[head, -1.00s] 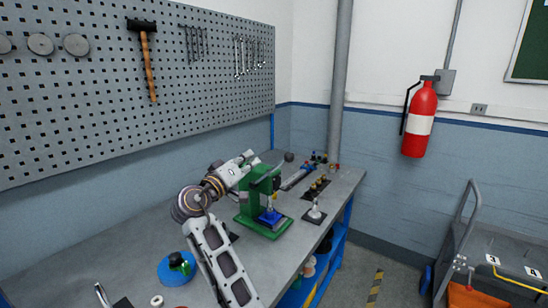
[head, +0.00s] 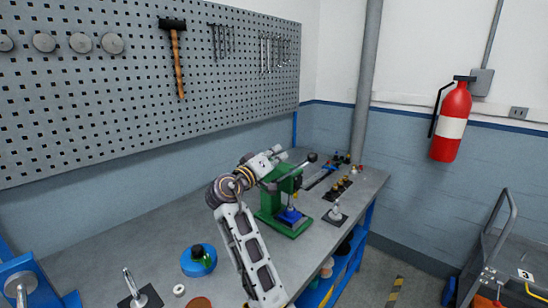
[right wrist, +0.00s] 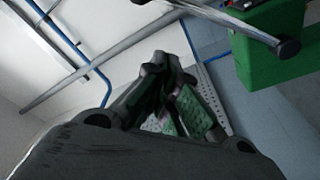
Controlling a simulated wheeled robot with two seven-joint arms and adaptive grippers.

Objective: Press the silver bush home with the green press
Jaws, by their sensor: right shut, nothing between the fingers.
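The green press (head: 272,203) stands on the bench, with its lever ending in a dark knob (head: 312,157). A blue piece (head: 290,216) sits on the press base under the ram. A small upright part stands on it, too small to identify surely as the silver bush. My right gripper (head: 281,155) is shut and empty, beside the top of the press near the lever. My left gripper is out of view.
A silver part on a dark pad (head: 335,216) stands right of the press. Behind it is a dark block with brass-coloured parts (head: 338,187). A white ring (head: 179,290) lies nearby.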

